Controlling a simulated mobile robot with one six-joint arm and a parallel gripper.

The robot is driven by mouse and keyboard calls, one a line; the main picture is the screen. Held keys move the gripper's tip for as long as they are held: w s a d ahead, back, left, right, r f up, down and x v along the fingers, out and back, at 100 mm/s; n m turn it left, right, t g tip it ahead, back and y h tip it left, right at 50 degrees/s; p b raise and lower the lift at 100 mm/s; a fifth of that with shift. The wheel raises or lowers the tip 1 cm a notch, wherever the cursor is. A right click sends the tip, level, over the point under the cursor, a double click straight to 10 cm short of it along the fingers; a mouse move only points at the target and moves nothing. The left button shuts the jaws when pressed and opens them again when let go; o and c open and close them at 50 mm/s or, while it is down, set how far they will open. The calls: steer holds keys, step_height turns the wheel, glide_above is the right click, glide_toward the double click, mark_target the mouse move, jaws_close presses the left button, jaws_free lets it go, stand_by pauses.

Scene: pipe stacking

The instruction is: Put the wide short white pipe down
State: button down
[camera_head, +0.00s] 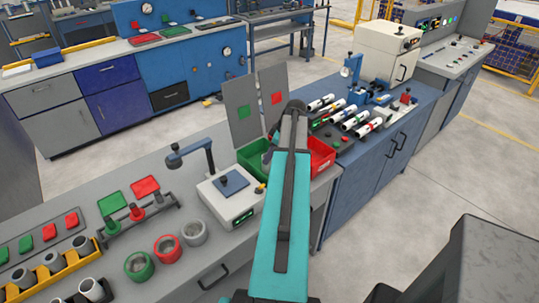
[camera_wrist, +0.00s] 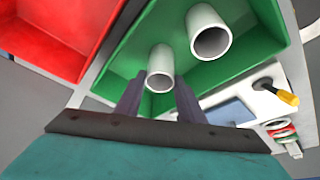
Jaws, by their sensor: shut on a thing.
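In the wrist view my gripper (camera_wrist: 160,90) is shut on a short white pipe (camera_wrist: 160,65), with one dark finger on each side of it. The pipe's open end faces the camera. It is over or inside the green bin (camera_wrist: 125,72); I cannot tell whether it touches the bin floor. A second white pipe (camera_wrist: 208,38) is in the green bin, close to the held one, up and to the right. In the head view my arm hides the gripper and the held pipe; part of the green bin (camera_head: 250,152) shows left of the arm.
A red bin (camera_head: 322,156) adjoins the green bin. A white scale-like device (camera_head: 228,198) stands on the bench to the left, near a lamp-like stand (camera_head: 190,150). Two upright panels (camera_head: 241,112) stand behind the bins. Several white pipes (camera_head: 345,115) lie in a rack at right.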

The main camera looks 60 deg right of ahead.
steer(key=c, duration=1.2)
jaws_free()
steer(key=shift+r, duration=0.15)
steer(key=shift+b+v, duration=1.4)
steer(key=shift+v, duration=4.55)
